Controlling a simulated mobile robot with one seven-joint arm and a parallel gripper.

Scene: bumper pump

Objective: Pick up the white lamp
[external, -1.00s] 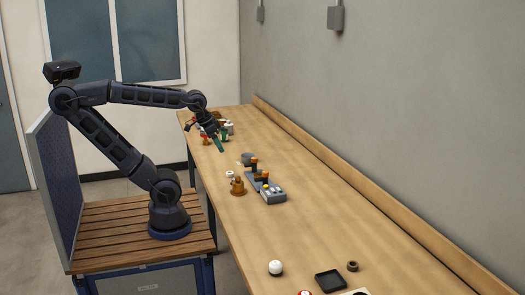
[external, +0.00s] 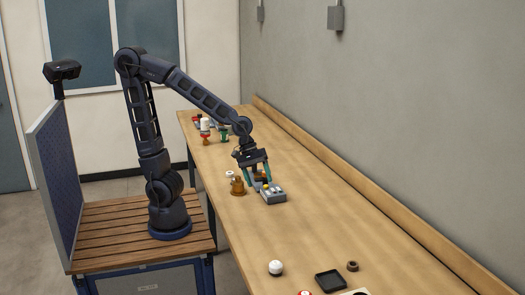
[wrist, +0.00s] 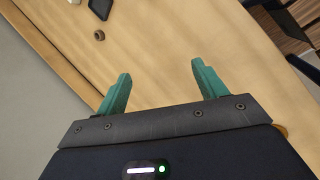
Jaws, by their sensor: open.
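A white and red upright piece (external: 205,126) stands at the far end; I cannot tell for certain which is the lamp.
A brown copper-like piece (external: 237,187) and a small white piece (external: 230,174) stand left of the gripper. A black tray (external: 330,281), a brown ring (external: 352,266) and a red and white piece (external: 305,293) lie near the front. Bench between is clear.

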